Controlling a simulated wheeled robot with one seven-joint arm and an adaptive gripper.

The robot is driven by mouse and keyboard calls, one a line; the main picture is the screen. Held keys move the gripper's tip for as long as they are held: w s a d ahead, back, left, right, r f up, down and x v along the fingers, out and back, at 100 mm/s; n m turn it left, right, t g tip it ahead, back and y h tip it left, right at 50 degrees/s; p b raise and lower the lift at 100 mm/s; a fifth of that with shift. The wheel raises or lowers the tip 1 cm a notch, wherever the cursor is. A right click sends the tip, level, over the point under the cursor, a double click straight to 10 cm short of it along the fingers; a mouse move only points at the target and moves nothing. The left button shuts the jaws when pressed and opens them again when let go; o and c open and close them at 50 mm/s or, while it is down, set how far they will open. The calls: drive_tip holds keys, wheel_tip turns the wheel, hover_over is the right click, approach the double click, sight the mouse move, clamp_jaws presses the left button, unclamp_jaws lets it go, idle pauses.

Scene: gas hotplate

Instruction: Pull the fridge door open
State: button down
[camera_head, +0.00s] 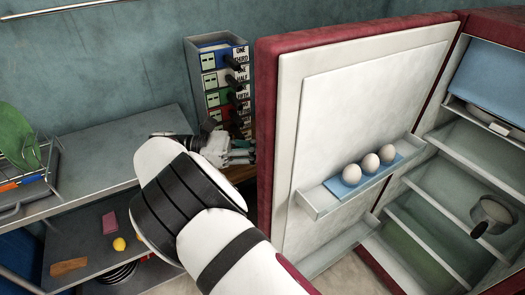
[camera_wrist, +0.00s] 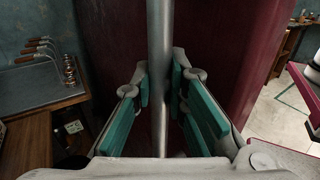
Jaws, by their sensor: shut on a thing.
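The red fridge door (camera_head: 375,85) stands open in the head view, its white inner side facing me and its outer face turned to the left. The fridge interior (camera_head: 440,215) shows at the right. In the wrist view, a grey metal bar handle (camera_wrist: 160,70) runs upright in front of the dark red door face (camera_wrist: 115,50). My gripper (camera_wrist: 163,95) is shut on the handle, with a teal pad on each side. In the head view my gripper (camera_head: 240,152) is at the door's left edge, partly hidden by my arm and the door.
Several eggs (camera_head: 369,164) sit in the door shelf (camera_head: 315,203). A pot (camera_head: 492,215) stands inside the fridge.

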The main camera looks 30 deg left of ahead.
drive_tip(key=shift+w+a, duration=0.15)
drive_tip(key=shift+a, duration=0.05)
idle(0.3)
drive_tip(key=c, duration=1.6)
unclamp_jaws()
drive_tip(key=shift+o, duration=0.2)
wheel_tip(320, 180, up, 10)
